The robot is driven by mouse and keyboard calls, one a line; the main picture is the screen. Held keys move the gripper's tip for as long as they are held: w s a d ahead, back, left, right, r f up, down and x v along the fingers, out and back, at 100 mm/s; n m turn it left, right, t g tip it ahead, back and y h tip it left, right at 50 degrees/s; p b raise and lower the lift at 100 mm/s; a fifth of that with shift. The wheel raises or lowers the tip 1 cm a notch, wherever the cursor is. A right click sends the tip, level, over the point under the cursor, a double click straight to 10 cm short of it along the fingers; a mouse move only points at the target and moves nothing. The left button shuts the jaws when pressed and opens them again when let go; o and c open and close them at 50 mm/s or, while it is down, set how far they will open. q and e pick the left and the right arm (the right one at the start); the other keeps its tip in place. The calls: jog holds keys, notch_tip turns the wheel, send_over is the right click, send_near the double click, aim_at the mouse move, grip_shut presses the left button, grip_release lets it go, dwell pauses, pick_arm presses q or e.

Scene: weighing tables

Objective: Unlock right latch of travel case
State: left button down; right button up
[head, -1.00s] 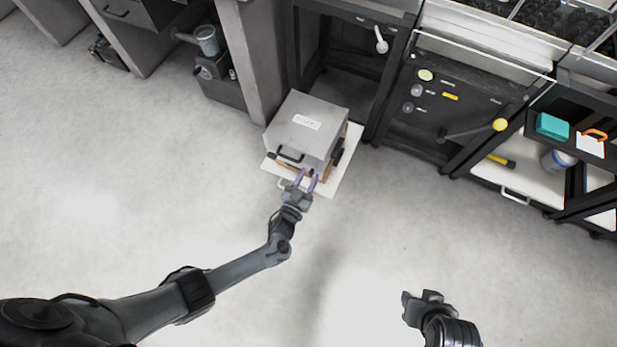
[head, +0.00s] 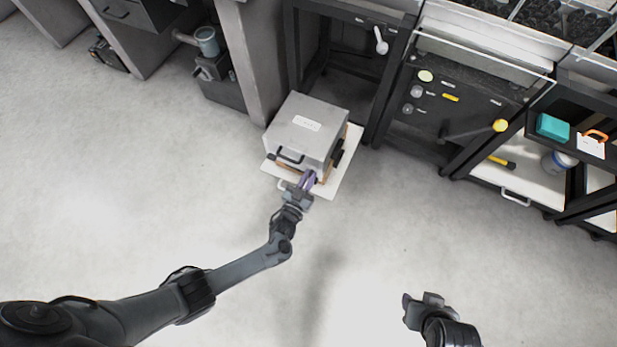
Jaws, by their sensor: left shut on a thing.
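The travel case (head: 318,124) is a grey box with a white label on its lid and a dark handle (head: 291,156) on its front. It sits on a white board on the floor in the head view. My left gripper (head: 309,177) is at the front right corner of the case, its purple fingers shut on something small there. That spot is where a latch would be, but the fingers hide it and I cannot make out its position. My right gripper (head: 425,300) is at the lower right, away from the case; its fingers do not show clearly.
The white board (head: 337,186) extends past the case at its front and right. Dark cabinets (head: 440,110) with knobs and a yellow-ended lever (head: 499,125) stand behind and to the right. A grey pillar (head: 252,60) stands behind the case. The floor in front is clear.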

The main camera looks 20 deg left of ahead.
pick_arm(q)
jog(key=m, duration=0.5)
jog(key=d+m, duration=0.1)
jog(key=m, duration=0.2)
jog(key=shift+f+m, duration=0.15)
jog(key=shift+m, duration=0.15)
jog(key=shift+d+f+m, duration=0.1)
jog(key=shift+f+m, duration=0.05)
jog(key=shift+m, duration=1.35)
jog(key=shift+d+f+m, duration=0.1)
jog(key=shift+f+m, duration=0.1)
jog(key=shift+m, duration=1.3)
jog(key=shift+f+m, duration=0.15)
jog(key=shift+m, duration=1.35)
jog(key=c, duration=1.1)
grip_release()
jog(key=shift+s, duration=0.15)
